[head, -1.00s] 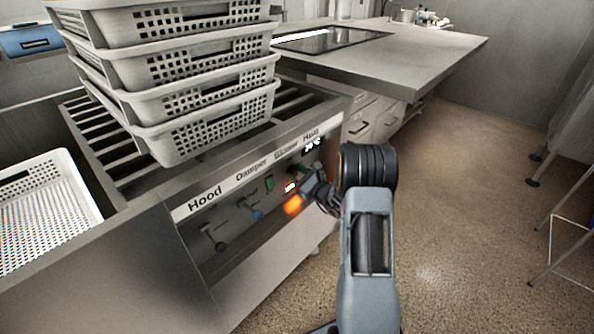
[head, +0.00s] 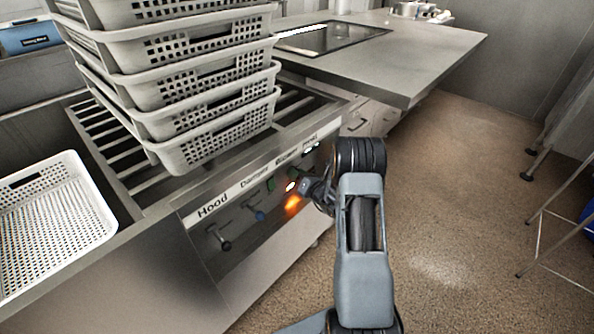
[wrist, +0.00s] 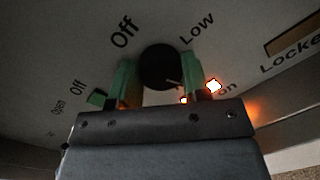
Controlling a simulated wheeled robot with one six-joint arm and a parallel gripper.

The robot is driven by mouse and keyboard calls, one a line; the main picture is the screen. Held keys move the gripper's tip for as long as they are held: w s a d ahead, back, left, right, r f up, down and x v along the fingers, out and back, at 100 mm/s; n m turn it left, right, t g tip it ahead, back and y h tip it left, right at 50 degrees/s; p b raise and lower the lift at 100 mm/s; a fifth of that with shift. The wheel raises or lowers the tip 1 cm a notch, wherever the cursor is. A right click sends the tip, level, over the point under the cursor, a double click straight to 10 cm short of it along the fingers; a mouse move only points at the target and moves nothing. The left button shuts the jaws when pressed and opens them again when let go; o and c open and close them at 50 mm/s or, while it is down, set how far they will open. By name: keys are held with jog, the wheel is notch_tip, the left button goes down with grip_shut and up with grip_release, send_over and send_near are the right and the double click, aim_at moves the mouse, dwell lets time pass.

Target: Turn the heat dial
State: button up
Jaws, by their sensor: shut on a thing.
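The heat dial, a round black knob (wrist: 157,62), sits on the control panel between the printed marks "Off" and "Low" in the wrist view. My gripper (wrist: 161,75) has one green-tinted finger on each side of the dial and is shut on it. In the head view my gripper (head: 314,189) is at the right part of the panel front, below the "Heat" label. There my arm and gripper hide the dial.
Stacked perforated baskets (head: 215,148) stand on the slatted rack above. Another white basket (head: 92,240) lies at left.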

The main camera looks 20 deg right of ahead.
jog(key=shift+d+r+m+p, duration=0.1)
jog(key=shift+m+p, duration=0.9)
jog(key=shift+m, duration=1)
jog(key=o, duration=0.9)
jog(key=p+v, duration=0.1)
jog(key=v, duration=0.6)
jog(key=p+v, duration=0.1)
jog(key=v, duration=0.5)
jog(key=shift+s+d+r, duration=0.1)
jog(key=shift+s+r, duration=0.05)
jog(key=shift+s, duration=0.2)
